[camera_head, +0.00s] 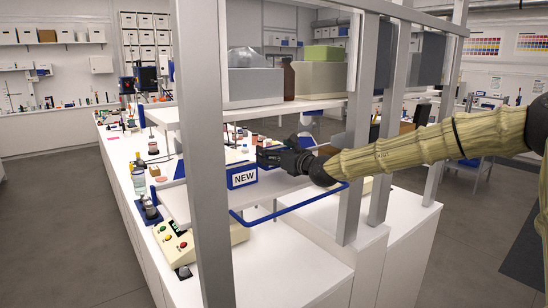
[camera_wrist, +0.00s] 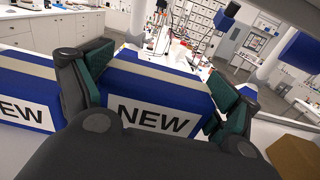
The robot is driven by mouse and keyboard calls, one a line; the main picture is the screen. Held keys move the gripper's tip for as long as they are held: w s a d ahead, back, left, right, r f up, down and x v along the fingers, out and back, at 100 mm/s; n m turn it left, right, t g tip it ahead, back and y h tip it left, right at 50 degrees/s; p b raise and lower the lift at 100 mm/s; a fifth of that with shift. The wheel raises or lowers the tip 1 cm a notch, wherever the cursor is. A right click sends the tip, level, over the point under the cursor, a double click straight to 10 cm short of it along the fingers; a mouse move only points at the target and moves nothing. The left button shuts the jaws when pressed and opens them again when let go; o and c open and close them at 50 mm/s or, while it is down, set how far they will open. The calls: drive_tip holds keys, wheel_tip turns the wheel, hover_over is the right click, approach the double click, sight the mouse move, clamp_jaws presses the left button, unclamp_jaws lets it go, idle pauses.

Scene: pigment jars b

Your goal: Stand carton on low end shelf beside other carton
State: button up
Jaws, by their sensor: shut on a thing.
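In the wrist view my gripper (camera_wrist: 150,96) is shut on a blue carton (camera_wrist: 160,88) with a beige stripe and a white NEW label, one finger on each side. Another blue carton (camera_wrist: 28,90) with the same label stands to its left, with a finger between the two. In the head view the NEW carton (camera_head: 243,177) nearest me seems to be this other one, on the low end shelf (camera_head: 268,190). My gripper (camera_head: 268,157) is just behind it and mostly hides the held carton. Whether the held carton's base touches the shelf is hidden.
A grey post (camera_head: 203,150) stands close in front on the left, more posts on the right. An upper shelf (camera_head: 285,105) with boxes and a brown bottle (camera_head: 288,80) lies above my gripper. A blue rail (camera_head: 290,205) runs below my wrist. A brown box (camera_wrist: 296,152) shows at right.

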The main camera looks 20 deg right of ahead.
drive_tip(key=shift+f+p, duration=0.55)
drive_tip(key=shift+f, duration=0.75)
drive_tip(key=shift+f, duration=0.15)
drive_tip(key=o, duration=0.9)
drive_tip(key=shift+r, duration=0.2)
drive_tip(key=shift+b+v, duration=1.9)
drive_tip(key=shift+v, duration=4.15)
